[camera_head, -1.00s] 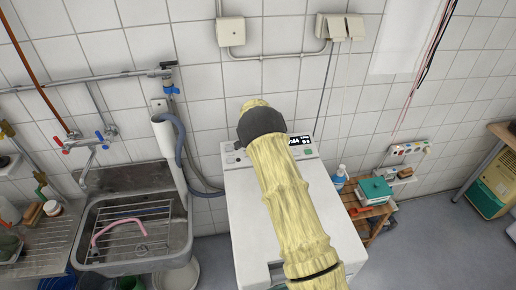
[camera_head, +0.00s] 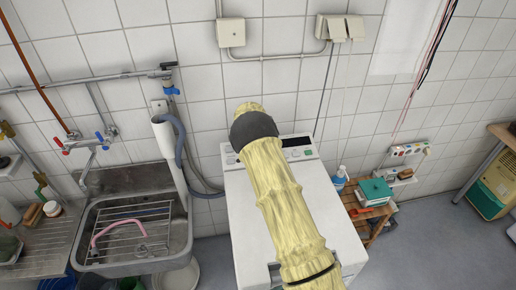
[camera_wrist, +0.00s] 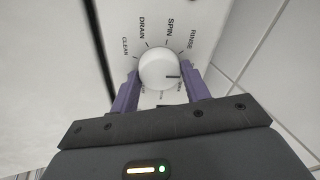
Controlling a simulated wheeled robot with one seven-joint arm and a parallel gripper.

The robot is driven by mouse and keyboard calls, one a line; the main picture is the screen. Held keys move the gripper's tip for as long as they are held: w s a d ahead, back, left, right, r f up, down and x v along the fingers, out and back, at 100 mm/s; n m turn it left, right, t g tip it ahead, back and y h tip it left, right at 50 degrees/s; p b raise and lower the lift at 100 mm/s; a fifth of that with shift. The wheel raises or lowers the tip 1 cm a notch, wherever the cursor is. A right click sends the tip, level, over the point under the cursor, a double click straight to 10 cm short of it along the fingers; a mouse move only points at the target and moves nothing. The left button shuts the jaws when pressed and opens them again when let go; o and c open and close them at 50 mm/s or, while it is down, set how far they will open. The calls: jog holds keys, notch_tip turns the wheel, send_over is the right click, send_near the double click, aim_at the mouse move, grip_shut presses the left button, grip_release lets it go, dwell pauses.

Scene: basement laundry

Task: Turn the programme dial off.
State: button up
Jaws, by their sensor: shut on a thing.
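The programme dial (camera_wrist: 158,66) is a round white knob on a white panel in the wrist view. Its dark pointer mark points right and slightly down, near a label partly hidden by the right finger. CLEAN, DRAIN, SPIN and RINSE are legible around its upper side; lower labels are hidden or too small. My gripper (camera_wrist: 159,75) is shut on the dial, one purple finger on each side. In the head view my arm covers the dial and part of the white washing machine (camera_head: 327,215). The machine's display (camera_head: 297,142) looks dark.
A steel sink (camera_head: 135,235) with a wire rack stands left of the machine, with a grey hose (camera_head: 181,150) between them. A wooden shelf (camera_head: 372,221) with a green box (camera_head: 375,191) and a blue bottle (camera_head: 340,178) stands to the right. Open floor lies further right.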

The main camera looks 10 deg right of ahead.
jog(key=o, duration=1)
jog(key=shift+c, duration=0.2)
jog(key=shift+r, duration=0.15)
jog(key=b+v, duration=0.3)
jog(key=v, duration=1.4)
jog(key=shift+s+a, duration=0.1)
jog(key=s+d+f+n, duration=0.1)
jog(key=s+n, duration=0.6)
jog(key=s, duration=1)
jog(key=s+f+n+g+y, duration=0.1)
jog(key=s+n, duration=0.6)
jog(key=s, duration=1)
jog(key=shift+s+d+f+n, duration=0.3)
jog(key=shift+d+f, duration=0.1)
jog(key=shift+f, duration=0.25)
